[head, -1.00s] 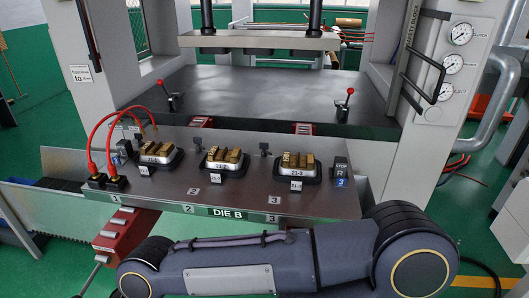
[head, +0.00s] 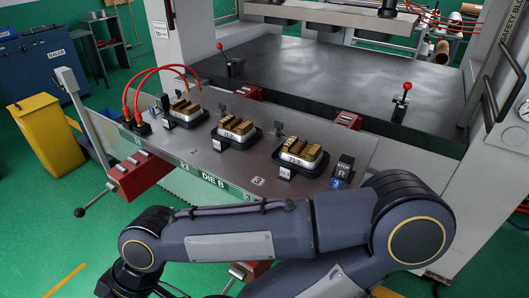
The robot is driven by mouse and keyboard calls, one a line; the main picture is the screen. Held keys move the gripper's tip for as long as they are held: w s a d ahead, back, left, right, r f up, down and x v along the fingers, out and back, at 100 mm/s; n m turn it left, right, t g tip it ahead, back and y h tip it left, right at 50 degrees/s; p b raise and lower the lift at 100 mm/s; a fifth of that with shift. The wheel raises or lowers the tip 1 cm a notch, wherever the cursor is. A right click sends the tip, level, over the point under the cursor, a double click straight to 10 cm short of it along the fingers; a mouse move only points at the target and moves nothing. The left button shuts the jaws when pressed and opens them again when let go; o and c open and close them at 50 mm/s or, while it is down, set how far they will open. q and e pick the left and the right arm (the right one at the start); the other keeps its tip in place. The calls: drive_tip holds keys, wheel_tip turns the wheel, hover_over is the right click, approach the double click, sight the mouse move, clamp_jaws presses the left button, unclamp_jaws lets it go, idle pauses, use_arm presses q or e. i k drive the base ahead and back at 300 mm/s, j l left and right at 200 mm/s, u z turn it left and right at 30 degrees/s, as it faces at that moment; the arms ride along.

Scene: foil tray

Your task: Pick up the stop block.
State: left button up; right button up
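A small dark stop block (head: 343,168) with a white STOP label and the letter R stands at the right end of the grey die plate (head: 255,182). Neither gripper shows in the head view. One of my arms crosses the lower part of the picture, in front of the plate's near right corner, and its far end leaves at the bottom left.
Several silver trays with brass blocks (head: 236,128) sit along the plate. Red hoses (head: 152,76) arch at its left end. Red-knobbed levers (head: 404,98) stand behind. A yellow bin (head: 46,135) stands left.

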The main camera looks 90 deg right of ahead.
sight(345, 165)
drive_tip(key=k+l+z, duration=0.95)
drive_tip(key=l, duration=0.35)
drive_tip(key=k+l+z, duration=0.15)
drive_tip(key=l, duration=0.25)
drive_tip(key=i, duration=0.05)
